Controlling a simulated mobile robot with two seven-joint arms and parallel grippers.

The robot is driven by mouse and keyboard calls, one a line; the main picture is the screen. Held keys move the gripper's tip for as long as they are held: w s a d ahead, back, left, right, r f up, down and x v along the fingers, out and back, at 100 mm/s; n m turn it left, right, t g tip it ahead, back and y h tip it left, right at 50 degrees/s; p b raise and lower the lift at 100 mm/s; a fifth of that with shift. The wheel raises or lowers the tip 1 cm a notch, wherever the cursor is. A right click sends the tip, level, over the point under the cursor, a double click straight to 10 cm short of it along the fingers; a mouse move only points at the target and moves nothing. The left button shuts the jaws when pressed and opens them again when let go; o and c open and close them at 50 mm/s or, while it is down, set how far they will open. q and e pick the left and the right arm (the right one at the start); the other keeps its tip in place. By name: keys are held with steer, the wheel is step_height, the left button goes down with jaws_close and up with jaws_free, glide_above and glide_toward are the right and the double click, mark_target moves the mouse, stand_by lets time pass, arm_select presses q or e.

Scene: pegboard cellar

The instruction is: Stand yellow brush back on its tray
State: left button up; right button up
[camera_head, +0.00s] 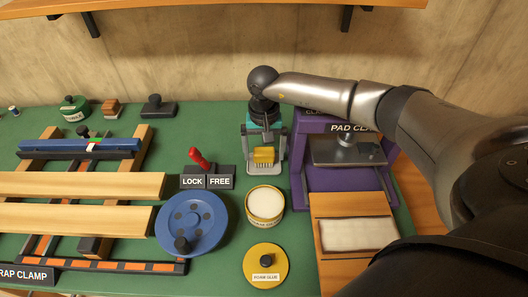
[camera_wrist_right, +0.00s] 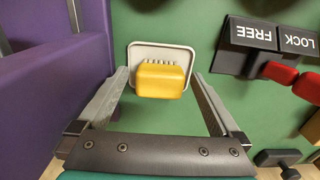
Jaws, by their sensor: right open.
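The yellow brush (camera_head: 264,155) is on its small pale tray (camera_head: 265,172), with its pale bristles showing along one side. In the right wrist view the yellow block of the brush (camera_wrist_right: 160,81) covers the near part of the white tray (camera_wrist_right: 146,50), and the bristles point toward the tray's middle. My right gripper (camera_head: 266,152) is over the tray, pointing down. In the wrist view its open fingers (camera_wrist_right: 161,76) stand on either side of the brush, with gaps visible. My left gripper is not in view.
The purple pad clamp (camera_head: 303,165) stands close on the tray's right. The LOCK/FREE block with its red lever (camera_head: 200,160) is on the left. An open glue tin (camera_head: 265,202), its yellow lid (camera_head: 265,266) and a blue wheel (camera_head: 192,224) lie nearer.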

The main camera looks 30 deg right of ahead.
mark_target(264, 152)
step_height(264, 152, up, 11)
steer(key=p, duration=0.1)
steer(key=shift+r, duration=0.15)
stand_by(0.3)
